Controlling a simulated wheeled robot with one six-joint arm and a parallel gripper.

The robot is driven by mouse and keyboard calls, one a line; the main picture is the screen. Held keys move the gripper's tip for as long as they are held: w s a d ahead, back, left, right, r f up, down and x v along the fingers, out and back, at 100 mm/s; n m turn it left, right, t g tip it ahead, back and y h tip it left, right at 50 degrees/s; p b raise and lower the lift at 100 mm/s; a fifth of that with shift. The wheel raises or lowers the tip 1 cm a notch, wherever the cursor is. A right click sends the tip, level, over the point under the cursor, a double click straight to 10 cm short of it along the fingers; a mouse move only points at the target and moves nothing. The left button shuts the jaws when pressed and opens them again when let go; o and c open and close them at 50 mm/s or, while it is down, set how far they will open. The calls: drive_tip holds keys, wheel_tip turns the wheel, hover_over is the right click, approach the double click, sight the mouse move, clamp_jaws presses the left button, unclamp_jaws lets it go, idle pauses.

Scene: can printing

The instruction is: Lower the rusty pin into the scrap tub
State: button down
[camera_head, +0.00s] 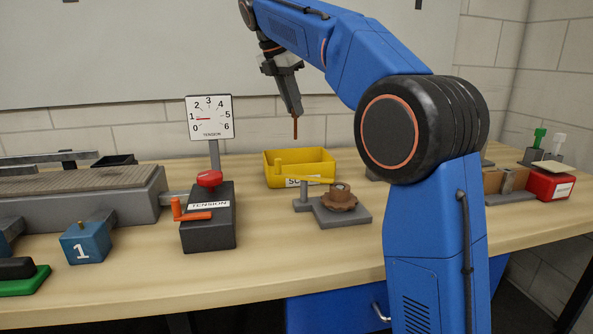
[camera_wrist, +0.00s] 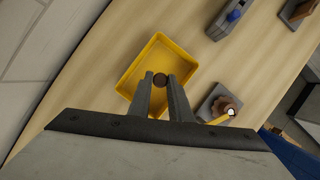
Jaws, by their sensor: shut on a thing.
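The rusty pin (camera_head: 295,128) is a thin brown rod hanging upright from my gripper (camera_head: 296,113). My gripper is shut on it, high above the table. In the wrist view, the pin's dark round end (camera_wrist: 159,79) shows between the fingertips (camera_wrist: 160,77), over the inside of the tub (camera_wrist: 154,38). The tub floor looks empty there. The pin is apart from the tub.
A grey stand with a brown toothed wheel (camera_head: 339,199) sits right in front of the tub. A dark tension box (camera_head: 208,233) with a red knob and a dial (camera_head: 210,118) on a post stands to the left. A blue block marked 1 (camera_head: 84,243) is further left.

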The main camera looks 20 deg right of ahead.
sight(295, 126)
drive_tip(key=shift+w+d+f, duration=0.1)
drive_tip(key=shift+w+d, duration=0.15)
drive_tip(key=shift+d, duration=0.1)
idle(0.4)
drive_tip(key=shift+f, duration=0.15)
idle(0.3)
drive_tip(key=shift+f, duration=3.15)
drive_tip(key=shift+f, duration=2.5)
idle(0.6)
drive_tip(key=c, duration=1.5)
unclamp_jaws()
drive_tip(key=shift+c, duration=0.2)
